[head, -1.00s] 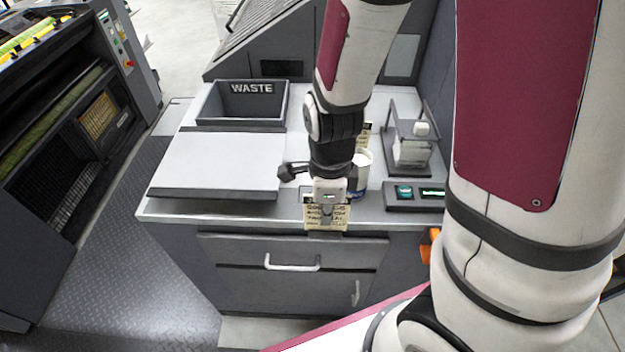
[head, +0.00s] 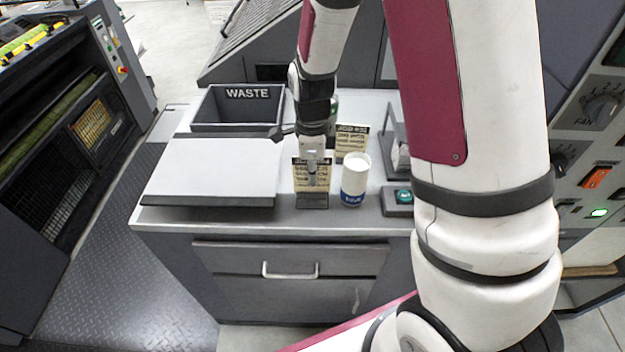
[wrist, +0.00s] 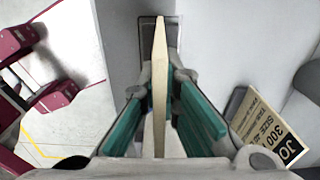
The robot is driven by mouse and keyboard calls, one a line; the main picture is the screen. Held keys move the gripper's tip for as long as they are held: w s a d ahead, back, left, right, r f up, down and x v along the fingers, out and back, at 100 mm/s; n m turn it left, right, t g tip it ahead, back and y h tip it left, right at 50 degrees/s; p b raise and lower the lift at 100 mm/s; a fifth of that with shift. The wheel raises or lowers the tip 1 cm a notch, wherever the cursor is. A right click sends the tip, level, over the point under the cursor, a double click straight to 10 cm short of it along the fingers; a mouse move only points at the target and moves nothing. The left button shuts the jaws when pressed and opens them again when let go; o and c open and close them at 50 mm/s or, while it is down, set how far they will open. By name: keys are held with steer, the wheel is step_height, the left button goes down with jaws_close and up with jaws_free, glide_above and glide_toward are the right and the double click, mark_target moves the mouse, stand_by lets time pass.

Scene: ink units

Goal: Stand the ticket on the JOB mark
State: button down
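The ticket (head: 299,181) is an upright cream card with dark print on a dark grey foot. In the head view it is at the counter's front, left of a white and blue cup. My gripper (head: 312,180) is around the card from above. In the wrist view the ticket (wrist: 159,75) shows edge-on between the teal pads of my gripper (wrist: 160,85), closed in on its two sides. I cannot tell whether its foot touches the counter. I cannot make out the JOB mark; my arm and the ticket hide part of the counter.
The cup (head: 355,183) stands close right of the ticket. A second printed card (head: 352,143) stands behind it. A button box (head: 397,203) is further right. A raised grey panel (head: 213,168) lies left, with the WASTE bin (head: 237,109) behind it.

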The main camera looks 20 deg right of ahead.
mark_target(305, 191)
steer(key=shift+f, duration=1.15)
steer(key=shift+f, duration=0.1)
steer(key=c, duration=1.8)
jaws_free()
